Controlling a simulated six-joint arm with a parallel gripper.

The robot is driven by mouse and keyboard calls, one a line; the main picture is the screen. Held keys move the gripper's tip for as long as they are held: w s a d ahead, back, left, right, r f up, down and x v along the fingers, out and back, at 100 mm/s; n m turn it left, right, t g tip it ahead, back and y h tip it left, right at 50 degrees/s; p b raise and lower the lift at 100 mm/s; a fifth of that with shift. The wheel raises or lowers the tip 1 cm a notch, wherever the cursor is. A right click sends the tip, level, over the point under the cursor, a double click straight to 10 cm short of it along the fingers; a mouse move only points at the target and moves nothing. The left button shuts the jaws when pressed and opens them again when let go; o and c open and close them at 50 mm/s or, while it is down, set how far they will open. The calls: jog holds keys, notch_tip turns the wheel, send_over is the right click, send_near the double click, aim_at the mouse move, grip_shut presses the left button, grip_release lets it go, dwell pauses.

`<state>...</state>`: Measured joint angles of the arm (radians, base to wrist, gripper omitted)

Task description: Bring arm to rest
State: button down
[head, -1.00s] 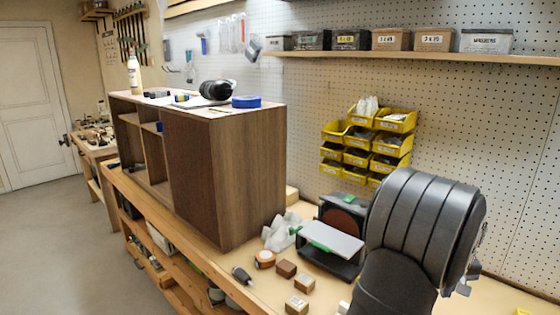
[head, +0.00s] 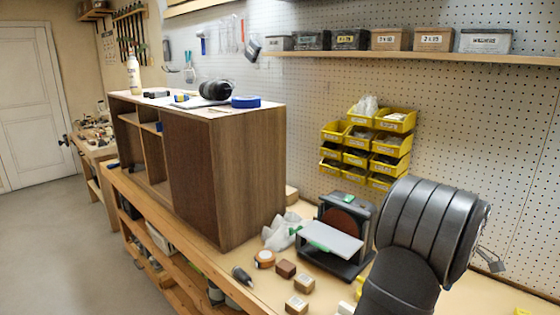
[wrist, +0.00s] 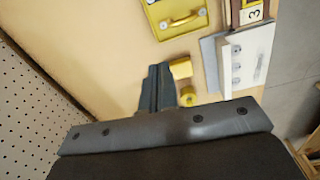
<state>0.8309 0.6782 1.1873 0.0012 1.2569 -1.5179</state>
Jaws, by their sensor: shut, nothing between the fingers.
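My gripper (wrist: 157,90) shows in the wrist view with its dark fingers together and nothing between them. In the head view my dark arm stands at the lower right, and the gripper itself is out of that picture.
A brown wooden cabinet (head: 240,175) stands on the bench. A sander (head: 335,240) and several small blocks (head: 297,304) are near my arm. Yellow bins (head: 370,145) hang on the pegboard. A yellow case (wrist: 176,18) lies on the bench in the wrist view.

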notch_tip(320, 180, down, 7)
jog(key=n, duration=0.1)
dwell(0.4)
jog(key=c, duration=1.9)
grip_release()
jog(key=shift+d, duration=0.15)
jog(key=shift+c, duration=0.2)
jog(key=o, duration=1.8)
jog(key=s+d+r, duration=0.4)
jog(key=s+d, duration=0.1)
jog(key=s+d+r, duration=0.2)
jog(key=s, duration=0.1)
jog(key=shift+d+r, duration=0.4)
jog(key=shift+c, duration=0.2)
jog(key=shift+o, duration=0.9)
jog(key=shift+s+d+f, duration=0.1)
jog(key=shift+d+f, duration=0.05)
jog(key=shift+f, duration=0.05)
notch_tip(320, 180, down, 9)
jog(key=shift+f, duration=0.1)
